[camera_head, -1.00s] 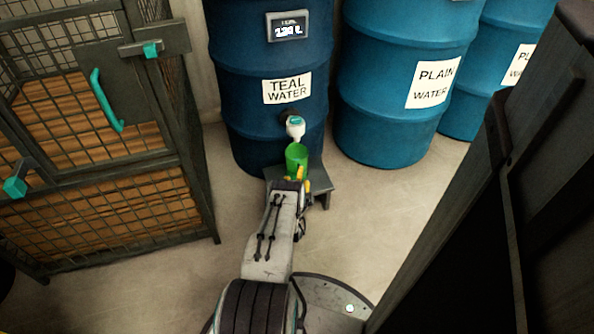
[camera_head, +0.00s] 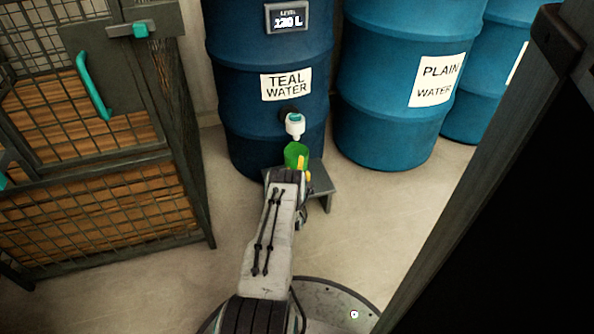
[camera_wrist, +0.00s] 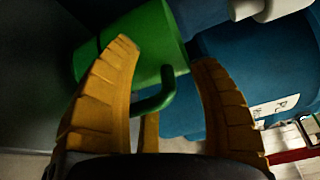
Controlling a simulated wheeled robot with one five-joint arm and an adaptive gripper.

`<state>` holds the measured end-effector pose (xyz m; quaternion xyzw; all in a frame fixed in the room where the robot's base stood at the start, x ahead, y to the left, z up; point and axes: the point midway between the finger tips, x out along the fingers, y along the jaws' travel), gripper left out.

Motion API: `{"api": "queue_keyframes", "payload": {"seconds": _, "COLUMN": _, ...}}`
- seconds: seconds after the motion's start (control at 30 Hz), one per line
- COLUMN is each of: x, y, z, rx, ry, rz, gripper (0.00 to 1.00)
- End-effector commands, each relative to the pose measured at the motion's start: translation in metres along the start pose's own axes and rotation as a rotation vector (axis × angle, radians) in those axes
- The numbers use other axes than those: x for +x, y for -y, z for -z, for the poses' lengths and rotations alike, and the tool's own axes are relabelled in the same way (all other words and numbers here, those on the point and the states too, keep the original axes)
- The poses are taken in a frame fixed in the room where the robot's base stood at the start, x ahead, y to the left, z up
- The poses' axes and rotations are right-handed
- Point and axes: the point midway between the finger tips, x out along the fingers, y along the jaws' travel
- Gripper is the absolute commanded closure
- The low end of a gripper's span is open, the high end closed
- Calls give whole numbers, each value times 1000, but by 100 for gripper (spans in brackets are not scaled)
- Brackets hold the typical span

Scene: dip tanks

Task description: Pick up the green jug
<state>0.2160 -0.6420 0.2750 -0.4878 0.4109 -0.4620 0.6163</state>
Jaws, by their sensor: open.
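The green jug (camera_head: 296,155) stands on a small grey stand in front of the teal water barrel, just below its white tap. In the wrist view the jug (camera_wrist: 145,45) lies just beyond my gripper's fingers, with its handle (camera_wrist: 157,92) pointing toward me between them. My gripper (camera_wrist: 165,62) is open, its yellow fingers spread to either side of the handle. In the head view my gripper (camera_head: 303,174) is at the near side of the jug and hides its lower part. I cannot tell whether any finger touches it.
The teal water barrel (camera_head: 240,110) with its white tap (camera_head: 295,124) is right behind the jug. The grey stand (camera_head: 322,184) is low. A plain water barrel (camera_head: 385,140) stands to the right, a mesh cage (camera_head: 100,215) to the left. A dark panel (camera_head: 500,200) fills the right foreground.

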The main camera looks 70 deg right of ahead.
Motion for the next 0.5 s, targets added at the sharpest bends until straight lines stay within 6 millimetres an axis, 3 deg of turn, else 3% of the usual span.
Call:
{"api": "queue_keyframes", "payload": {"seconds": 0.17, "x": 0, "y": 0, "z": 0, "rx": 0, "ry": 0, "rz": 0, "gripper": 43}}
{"api": "queue_keyframes", "payload": {"seconds": 0.5, "x": 0, "y": 0, "z": 0, "rx": 0, "ry": 0, "rz": 0, "gripper": 73}}
